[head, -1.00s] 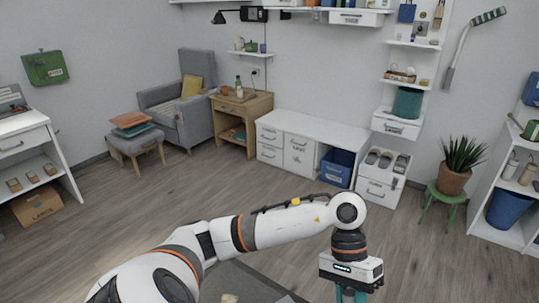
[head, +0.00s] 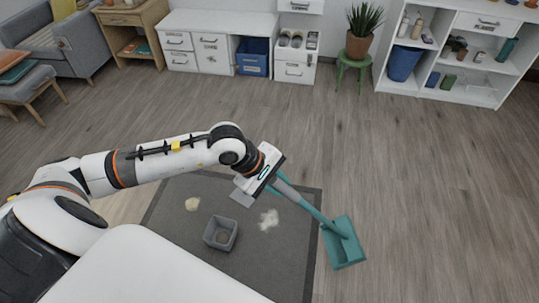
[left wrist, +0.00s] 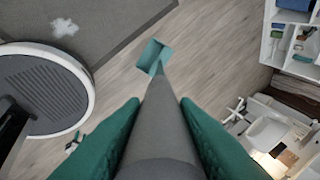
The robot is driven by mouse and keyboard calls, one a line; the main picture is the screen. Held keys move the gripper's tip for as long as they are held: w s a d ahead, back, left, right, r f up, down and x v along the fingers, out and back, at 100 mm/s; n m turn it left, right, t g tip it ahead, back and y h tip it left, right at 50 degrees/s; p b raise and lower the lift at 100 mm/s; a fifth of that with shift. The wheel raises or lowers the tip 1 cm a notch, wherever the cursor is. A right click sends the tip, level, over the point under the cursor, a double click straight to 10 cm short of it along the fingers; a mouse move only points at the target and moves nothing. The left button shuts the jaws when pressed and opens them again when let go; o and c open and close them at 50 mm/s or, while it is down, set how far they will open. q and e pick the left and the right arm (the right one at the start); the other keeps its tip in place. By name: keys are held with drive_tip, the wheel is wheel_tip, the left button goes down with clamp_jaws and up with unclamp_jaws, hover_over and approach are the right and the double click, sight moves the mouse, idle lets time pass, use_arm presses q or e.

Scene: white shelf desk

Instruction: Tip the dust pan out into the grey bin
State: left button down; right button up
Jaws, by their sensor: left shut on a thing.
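My left gripper (head: 273,183) is shut on the grey grip of the long-handled teal dust pan (head: 344,246). In the left wrist view the teal fingers (left wrist: 160,125) lie on both sides of the grey handle, and the dust pan's scoop (left wrist: 152,54) shows at its far end. The scoop is low, over the wood floor just right of the mat; whether it touches the floor or holds dust, I cannot tell. The small square grey bin (head: 220,234) stands upright and open on the mat, left of and apart from the scoop. My right gripper is not in view.
The dark grey mat (head: 180,215) carries a pale dust clump (head: 268,219) right of the bin and a beige one (head: 192,204) behind it. Open wood floor lies behind and right. White cabinets, a green plant stool (head: 352,68) and a shelf (head: 450,92) stand at the back.

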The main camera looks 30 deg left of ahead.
use_arm(q)
drive_tip(key=w+a+f+n+g+y+b, duration=0.2)
drive_tip(key=w+a+f+n+g+y, duration=0.1)
drive_tip(key=n, duration=1.3)
drive_tip(key=w+a+f+n+g+y+b, duration=0.3)
drive_tip(key=w+a+n+y, duration=0.3)
drive_tip(key=n, duration=1)
drive_tip(key=w+f+y, duration=0.1)
drive_tip(key=w+y, duration=0.1)
drive_tip(key=w, duration=0.1)
drive_tip(key=shift+a+f, duration=0.15)
drive_tip(key=shift+a, duration=0.15)
drive_tip(key=shift+w, duration=0.1)
drive_tip(key=s+a+r+h+p, duration=0.1)
drive_tip(key=s+a+r, duration=0.2)
drive_tip(key=a, duration=0.8)
drive_tip(key=s+a+r+t+h+p, duration=0.1)
drive_tip(key=s+a+r, duration=0.3)
drive_tip(key=a, duration=0.8)
drive_tip(key=s+a+r+t+h+p, duration=0.1)
drive_tip(key=s+a+r+h+p, duration=0.2)
drive_tip(key=a, duration=0.8)
drive_tip(key=shift+s+a+r, duration=0.3)
drive_tip(key=shift+s+a, duration=0.05)
drive_tip(key=shift+s, duration=0.85)
